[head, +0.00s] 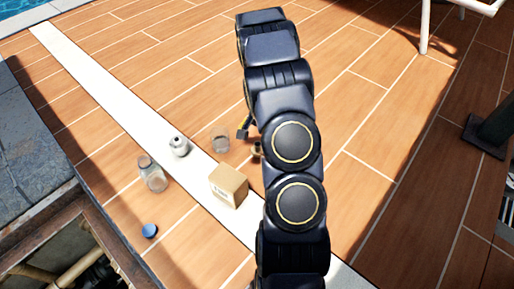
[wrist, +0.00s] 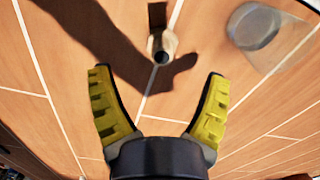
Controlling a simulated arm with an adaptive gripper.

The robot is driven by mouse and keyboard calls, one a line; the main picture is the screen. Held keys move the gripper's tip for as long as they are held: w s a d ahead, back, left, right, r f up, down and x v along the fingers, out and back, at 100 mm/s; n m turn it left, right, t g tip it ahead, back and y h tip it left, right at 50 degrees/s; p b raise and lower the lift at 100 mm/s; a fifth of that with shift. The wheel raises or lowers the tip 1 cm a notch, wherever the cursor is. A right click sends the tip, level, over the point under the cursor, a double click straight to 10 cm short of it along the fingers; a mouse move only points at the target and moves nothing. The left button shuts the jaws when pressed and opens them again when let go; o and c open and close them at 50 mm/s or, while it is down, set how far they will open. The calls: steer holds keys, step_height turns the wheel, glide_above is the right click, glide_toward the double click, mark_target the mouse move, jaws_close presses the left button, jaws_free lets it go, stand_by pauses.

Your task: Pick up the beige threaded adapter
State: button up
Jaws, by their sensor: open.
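The beige threaded adapter (wrist: 162,45) is on the wooden deck in the wrist view, a short tube with a dark round opening facing the camera. It lies beyond my gripper (wrist: 157,76), roughly centred between the two yellow fingers. The fingers are spread apart with nothing between them.
A clear glass (head: 221,143) stands left of the adapter and also shows in the wrist view (wrist: 257,28).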

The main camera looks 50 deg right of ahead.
step_height(320, 180, down, 7)
steer(key=shift+w+f, duration=0.1)
steer(key=c, duration=1.2)
